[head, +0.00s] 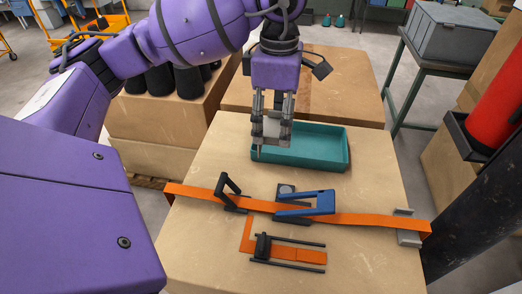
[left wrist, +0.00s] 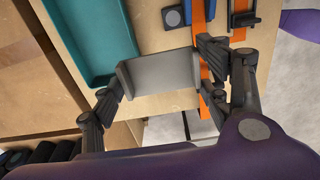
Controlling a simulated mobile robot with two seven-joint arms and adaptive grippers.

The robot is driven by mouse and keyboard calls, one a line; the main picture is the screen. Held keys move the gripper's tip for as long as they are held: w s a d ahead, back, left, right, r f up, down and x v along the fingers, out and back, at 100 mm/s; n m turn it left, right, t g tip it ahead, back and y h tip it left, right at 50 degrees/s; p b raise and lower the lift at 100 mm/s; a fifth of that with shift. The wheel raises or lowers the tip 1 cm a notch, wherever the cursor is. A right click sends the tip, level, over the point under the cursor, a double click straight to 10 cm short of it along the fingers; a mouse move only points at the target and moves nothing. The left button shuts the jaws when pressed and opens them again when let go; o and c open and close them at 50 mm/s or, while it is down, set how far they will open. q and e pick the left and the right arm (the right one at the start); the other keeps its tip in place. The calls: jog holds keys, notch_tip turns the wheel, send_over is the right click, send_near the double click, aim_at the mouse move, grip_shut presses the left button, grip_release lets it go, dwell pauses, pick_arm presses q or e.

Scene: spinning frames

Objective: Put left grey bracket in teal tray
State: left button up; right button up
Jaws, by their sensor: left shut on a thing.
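My left gripper (head: 272,138) points down and is shut on the left grey bracket (head: 271,128), a small channel-shaped piece held across its ends. In the left wrist view the grey bracket (left wrist: 162,83) lies between the two fingers of the gripper (left wrist: 163,92), its near end close to the tray. The teal tray (head: 345,160) is an open rectangular box at the far side of the table; the gripper overlaps its left end in the head view. The tray's edge also shows in the left wrist view (left wrist: 133,45). The bracket's height above the table is unclear. My right gripper is not in view.
An orange strap (head: 370,219) crosses the cardboard-coloured table (head: 205,255), with a blue-handled clamp (head: 310,203), a black buckle (head: 230,190) and another grey bracket (head: 407,228) on it. A black frame with orange strips (head: 290,253) lies in front.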

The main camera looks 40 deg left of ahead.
pick_arm(q)
jog(key=shift+w+a+f+p, duration=0.1)
jog(key=shift+w+a+f, duration=0.7)
jog(key=shift+w+f, duration=1.3)
jog(key=shift+w+a+f+p, duration=0.1)
jog(key=shift+w+a+f, duration=0.65)
jog(key=shift+w+f, duration=1.25)
jog(key=shift+w+a+f+p, duration=0.1)
jog(key=shift+w+a+f, duration=0.7)
jog(key=shift+w+f, duration=1.3)
jog(key=shift+s+f, duration=0.1)
jog(key=shift+f, duration=0.1)
jog(key=o, duration=1.2)
notch_tip(320, 180, up, 12)
jog(key=shift+r, duration=0.15)
